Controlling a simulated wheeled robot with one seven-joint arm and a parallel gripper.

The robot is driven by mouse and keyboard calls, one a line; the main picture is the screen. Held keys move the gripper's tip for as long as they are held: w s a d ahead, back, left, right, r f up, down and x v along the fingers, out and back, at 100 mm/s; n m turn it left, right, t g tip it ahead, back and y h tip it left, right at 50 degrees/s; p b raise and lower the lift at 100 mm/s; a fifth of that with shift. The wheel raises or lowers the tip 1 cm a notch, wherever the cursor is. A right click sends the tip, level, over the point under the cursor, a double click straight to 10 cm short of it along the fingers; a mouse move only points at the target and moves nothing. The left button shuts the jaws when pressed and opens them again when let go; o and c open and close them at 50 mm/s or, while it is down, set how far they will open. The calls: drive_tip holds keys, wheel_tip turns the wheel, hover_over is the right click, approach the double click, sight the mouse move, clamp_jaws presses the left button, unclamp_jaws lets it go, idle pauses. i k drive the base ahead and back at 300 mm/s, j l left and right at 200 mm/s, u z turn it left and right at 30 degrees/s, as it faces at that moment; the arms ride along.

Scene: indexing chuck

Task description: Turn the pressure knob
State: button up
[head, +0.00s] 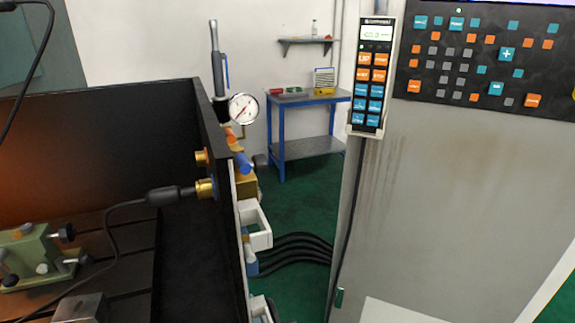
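A round white pressure gauge (243,108) with a red needle stands at the outer edge of the dark machine wall. Below it are a small orange part (231,136), a blue cylindrical part (244,164) and a brass-coloured block (246,187). A dark round part (260,160) sits just right of the blue one. These parts are small and partly hidden by the wall, so I cannot tell which is the pressure knob. My gripper is not in view.
The dark machine enclosure (100,125) fills the left. A grey cabinet (440,210) stands at right, with a handheld control panel (372,75) and a keypad (480,55). Black hoses (300,245) cross the gap between them. A blue workbench (308,147) stands behind on green floor.

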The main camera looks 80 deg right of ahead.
sight(259, 164)
drive_tip(key=k+l+z, duration=0.1)
drive_tip(key=z, duration=0.35)
drive_tip(key=k+l+z, duration=0.1)
drive_tip(key=z, duration=0.4)
drive_tip(key=k+l+z, duration=0.15)
drive_tip(key=z, duration=0.3)
drive_tip(key=l+z, duration=0.25)
drive_tip(key=z, duration=0.25)
drive_tip(key=l+z, duration=0.2)
drive_tip(key=z, duration=0.25)
drive_tip(key=l+u, duration=0.3)
drive_tip(key=l, duration=0.1)
